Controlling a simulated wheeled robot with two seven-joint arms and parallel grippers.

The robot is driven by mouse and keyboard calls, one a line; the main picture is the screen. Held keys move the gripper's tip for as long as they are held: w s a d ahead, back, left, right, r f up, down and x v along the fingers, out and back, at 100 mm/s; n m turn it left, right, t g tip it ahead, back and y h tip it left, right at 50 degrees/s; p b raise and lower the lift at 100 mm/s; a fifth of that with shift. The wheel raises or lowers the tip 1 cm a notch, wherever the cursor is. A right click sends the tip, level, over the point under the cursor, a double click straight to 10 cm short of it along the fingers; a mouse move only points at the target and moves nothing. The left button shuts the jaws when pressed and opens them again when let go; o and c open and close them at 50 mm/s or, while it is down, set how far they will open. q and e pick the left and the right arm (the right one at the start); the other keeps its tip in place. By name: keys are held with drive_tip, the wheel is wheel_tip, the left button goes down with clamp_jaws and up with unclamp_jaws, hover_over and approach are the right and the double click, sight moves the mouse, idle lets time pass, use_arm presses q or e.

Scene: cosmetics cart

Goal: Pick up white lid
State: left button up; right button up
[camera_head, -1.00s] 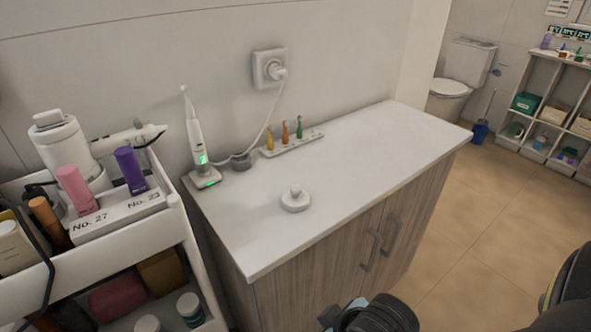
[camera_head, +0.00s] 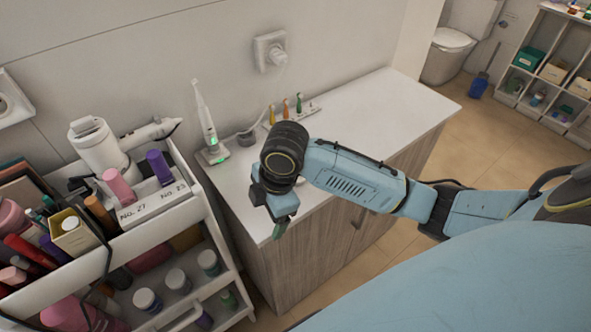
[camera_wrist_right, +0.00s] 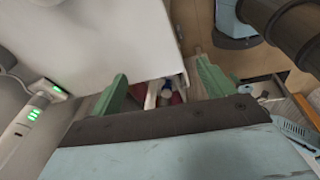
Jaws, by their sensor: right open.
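The white lid, a small round white piece with a knob, showed on the white counter (camera_head: 372,103) in the earlier head view. It is now almost wholly hidden behind my right arm; at most a sliver of its edge shows below the forearm. My right gripper (camera_head: 281,226) points down in front of the counter's front left edge, toward the cart side. In the right wrist view its two green fingers (camera_wrist_right: 160,88) are spread apart with nothing held between them. The lid cannot be made out in the wrist view. My left gripper is not in view.
A white cart (camera_head: 194,208) with bottles and lidded jars stands left of the counter. An electric toothbrush (camera_head: 205,114) on its charger and a rack of small coloured brushes (camera_head: 298,106) stand along the wall. The counter's right part is clear.

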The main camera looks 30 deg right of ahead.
drive_tip(key=w+d+r, duration=0.1)
drive_tip(key=w+d+r+n, duration=0.1)
drive_tip(key=w+d, duration=0.1)
drive_tip(key=w+d+r+n+h, duration=0.1)
drive_tip(key=w+d, duration=0.1)
drive_tip(key=shift+r+g, duration=0.35)
drive_tip(key=shift+g, duration=0.05)
drive_tip(key=w+d+r+n+h, duration=0.1)
drive_tip(key=w+d+r+n, duration=0.1)
drive_tip(key=w+d+r, duration=0.4)
drive_tip(key=shift+g, duration=0.4)
drive_tip(key=f, duration=0.4)
drive_tip(key=s+d+f, duration=0.1)
drive_tip(key=f, duration=0.3)
drive_tip(key=s+f, duration=0.1)
drive_tip(key=f, duration=0.3)
drive_tip(key=shift+d+f+b, duration=0.1)
drive_tip(key=shift+d+b, duration=0.15)
drive_tip(key=shift+b, duration=0.05)
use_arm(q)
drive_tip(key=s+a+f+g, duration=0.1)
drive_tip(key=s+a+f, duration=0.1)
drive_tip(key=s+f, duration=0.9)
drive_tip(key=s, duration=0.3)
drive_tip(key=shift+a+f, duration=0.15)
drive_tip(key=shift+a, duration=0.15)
use_arm(e)
drive_tip(key=c, duration=1)
